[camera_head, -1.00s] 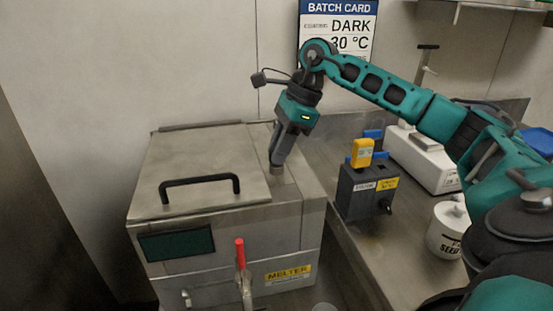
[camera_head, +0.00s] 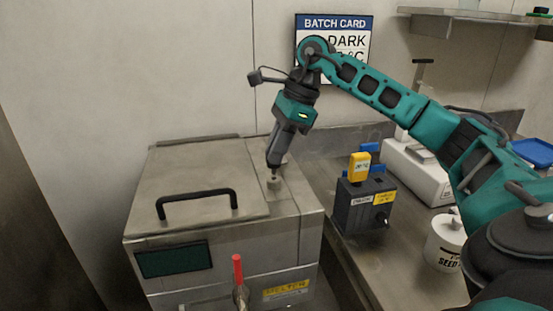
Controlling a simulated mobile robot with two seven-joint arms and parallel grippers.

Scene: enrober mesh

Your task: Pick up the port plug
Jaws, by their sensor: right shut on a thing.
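The port plug (camera_head: 274,183) is a small grey knob-like piece at the right part of the melter's top, beside the lid. My right gripper (camera_head: 273,168) points down at it from above and is shut on its upper part. The plug looks upright and at or just above the melter's top surface; I cannot tell whether it is clear of its port. The melter (camera_head: 225,262) is a steel box with a black lid handle and a yellow label. My left gripper is not in view.
A red-handled tap (camera_head: 238,268) is on the melter's front. To the right, a dark box (camera_head: 362,208) holds a yellow device (camera_head: 360,167). A white pot (camera_head: 446,245) and a white scale (camera_head: 415,170) stand on the steel counter (camera_head: 385,264). A batch card (camera_head: 350,45) hangs behind my right arm.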

